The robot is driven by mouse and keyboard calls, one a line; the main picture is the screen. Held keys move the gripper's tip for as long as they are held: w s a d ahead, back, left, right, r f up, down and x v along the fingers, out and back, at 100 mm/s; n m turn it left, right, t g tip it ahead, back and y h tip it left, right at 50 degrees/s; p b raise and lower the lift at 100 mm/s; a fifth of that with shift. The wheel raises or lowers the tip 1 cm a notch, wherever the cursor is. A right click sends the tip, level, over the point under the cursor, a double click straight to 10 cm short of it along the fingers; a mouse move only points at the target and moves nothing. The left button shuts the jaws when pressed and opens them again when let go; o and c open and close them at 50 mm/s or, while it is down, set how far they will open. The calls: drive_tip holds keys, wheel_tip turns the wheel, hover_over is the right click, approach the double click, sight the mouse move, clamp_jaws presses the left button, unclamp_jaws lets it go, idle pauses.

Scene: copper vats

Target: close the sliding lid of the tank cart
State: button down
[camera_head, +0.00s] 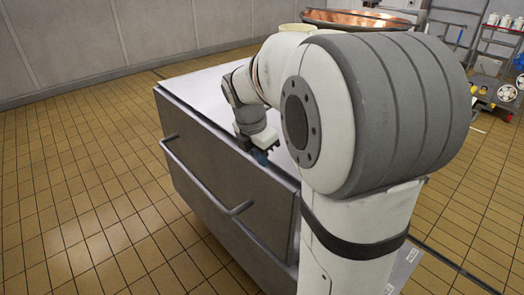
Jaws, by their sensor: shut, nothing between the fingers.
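The tank cart (215,200) is a large grey metal box standing in front of me, with a bar handle (205,178) along its near side. Its top is a flat pale panel, the lid (200,92), which covers the part of the top that I can see to the left of my arm. My arm hides the right part of the top, so I cannot tell how far the lid reaches there. My gripper (262,157) points down at the near top edge of the cart, shut and empty. I cannot tell whether it touches the lid.
A copper vat (362,19) stands behind my arm at the top. A shelf trolley (493,50) with bottles and wheeled equipment stands at the far right. The tiled floor (70,190) on the left is clear up to the grey wall (90,40).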

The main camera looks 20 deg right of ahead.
sight(279, 175)
drive_tip(key=x, duration=0.6)
drive_tip(key=shift+b, duration=0.3)
drive_tip(key=shift+w+d+f, duration=0.1)
drive_tip(key=shift+w+d, duration=0.1)
drive_tip(key=shift+d, duration=0.45)
drive_tip(key=shift+w+d, duration=0.2)
drive_tip(key=shift+d, duration=0.45)
drive_tip(key=shift+w+d+f, duration=0.1)
drive_tip(key=shift+w+d, duration=0.1)
drive_tip(key=shift+d, duration=0.5)
